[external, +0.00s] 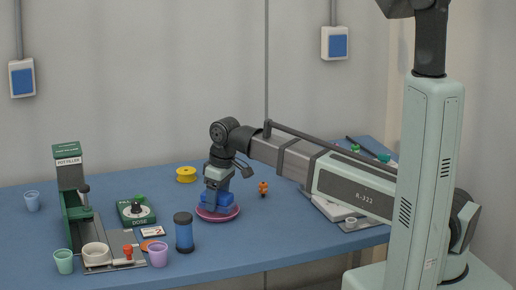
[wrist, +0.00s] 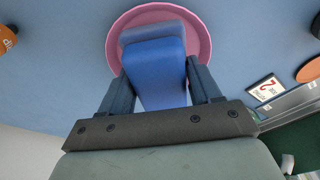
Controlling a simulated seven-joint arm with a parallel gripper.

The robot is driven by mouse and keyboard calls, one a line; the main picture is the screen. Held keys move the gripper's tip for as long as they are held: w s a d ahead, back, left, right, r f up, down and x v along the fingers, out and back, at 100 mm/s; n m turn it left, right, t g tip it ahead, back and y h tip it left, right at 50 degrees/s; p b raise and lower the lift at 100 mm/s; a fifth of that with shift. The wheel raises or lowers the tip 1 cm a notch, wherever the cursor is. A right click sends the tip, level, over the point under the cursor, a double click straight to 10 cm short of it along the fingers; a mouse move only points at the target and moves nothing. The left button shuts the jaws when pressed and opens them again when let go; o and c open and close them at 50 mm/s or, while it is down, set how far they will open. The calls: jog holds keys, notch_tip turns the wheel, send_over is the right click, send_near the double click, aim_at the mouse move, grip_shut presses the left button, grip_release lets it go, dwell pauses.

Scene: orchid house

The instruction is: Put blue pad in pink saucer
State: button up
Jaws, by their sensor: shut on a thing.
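The blue pad (wrist: 155,68) is held between the two fingers of my gripper (wrist: 157,92), which is shut on it. In the external view my gripper (external: 215,192) points down with the blue pad (external: 216,200) at its tip, over the pink saucer (external: 218,216). In the wrist view the pink saucer (wrist: 204,36) shows around the far part of the pad. The pad lies over the saucer in both views; I cannot tell whether it touches the saucer's floor. The near part of the saucer is hidden by the pad and fingers.
A blue jar with dark lid (external: 184,234) stands left of the saucer. A yellow spool (external: 186,175) is behind it, and a small orange figure (external: 263,189) is to the right.

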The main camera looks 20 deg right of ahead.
aim_at(223, 194)
jog(key=shift+f, duration=0.1)
jog(key=o, duration=1)
jog(key=shift+o, duration=0.2)
jog(key=shift+r, duration=0.7)
notch_tip(223, 194, up, 12)
jog(key=s+d, duration=0.1)
jog(key=shift+s+d+f, duration=0.15)
jog(key=shift+f, duration=0.1)
